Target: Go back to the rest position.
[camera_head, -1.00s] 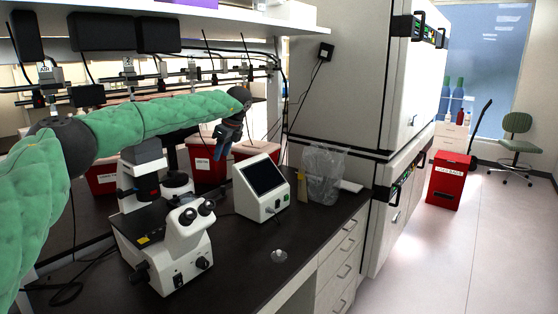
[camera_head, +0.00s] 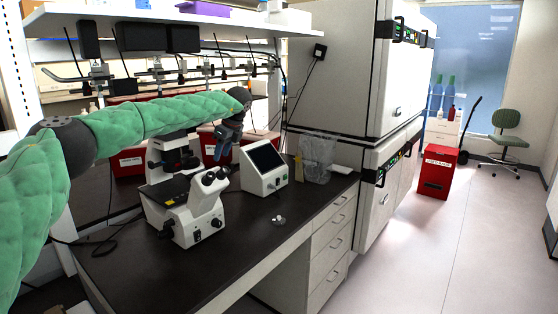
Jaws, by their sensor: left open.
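My left arm, in a green quilted sleeve, reaches in from the left across the bench. Its gripper (camera_head: 224,145) points down over the back of the bench, beside the white device with a dark screen (camera_head: 264,168). The gripper is small in the view; nothing shows between its fingers. The white microscope (camera_head: 193,207) stands on the dark bench (camera_head: 140,262), below and in front of the arm. My right gripper is not in view.
Red bins (camera_head: 128,162) stand at the back of the bench. A clear bag-lined container (camera_head: 318,158) and a small clear item (camera_head: 279,220) are on the bench. Tall white cabinets (camera_head: 345,75) stand right of it.

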